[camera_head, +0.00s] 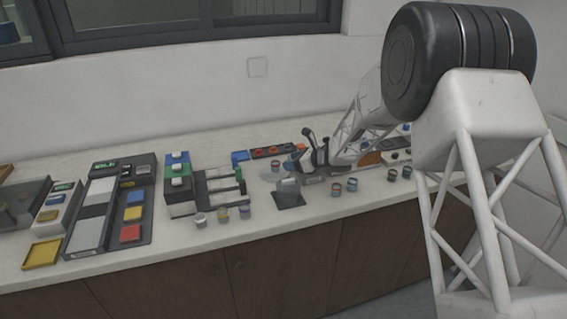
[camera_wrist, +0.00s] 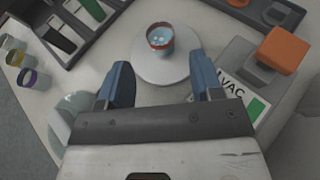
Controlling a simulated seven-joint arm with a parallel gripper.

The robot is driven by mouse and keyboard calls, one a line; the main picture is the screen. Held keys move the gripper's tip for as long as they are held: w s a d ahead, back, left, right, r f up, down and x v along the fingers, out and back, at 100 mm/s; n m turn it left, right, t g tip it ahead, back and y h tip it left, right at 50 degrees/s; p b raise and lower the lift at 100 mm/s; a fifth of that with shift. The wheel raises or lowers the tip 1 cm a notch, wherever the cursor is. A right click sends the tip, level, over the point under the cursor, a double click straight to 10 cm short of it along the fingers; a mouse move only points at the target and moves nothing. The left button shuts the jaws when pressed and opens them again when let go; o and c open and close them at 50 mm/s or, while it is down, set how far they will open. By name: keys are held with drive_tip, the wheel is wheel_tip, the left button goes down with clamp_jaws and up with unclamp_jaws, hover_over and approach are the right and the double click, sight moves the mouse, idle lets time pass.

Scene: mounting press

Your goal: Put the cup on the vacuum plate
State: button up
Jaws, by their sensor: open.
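The cup (camera_wrist: 160,38), with a red rim and pale blue contents, stands upright on the round white vacuum plate (camera_wrist: 148,68) in the wrist view. The cup is on the far part of the plate, off its centre. My gripper (camera_wrist: 162,76) is open, with its blue fingers apart and nothing between them. It is on the near side of the cup, which lies just beyond the fingertips. In the head view my gripper (camera_head: 297,164) is low over the bench, beside the small cup (camera_head: 275,165).
A block marked VAC with an orange knob (camera_wrist: 284,48) stands close right of the plate. A clear dome (camera_wrist: 68,112) is at the left. Several other cups stand along the bench front, among them one at the left (camera_head: 200,220) and one at the right (camera_head: 336,189).

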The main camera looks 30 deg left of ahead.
drive_tip(key=shift+v, duration=2.15)
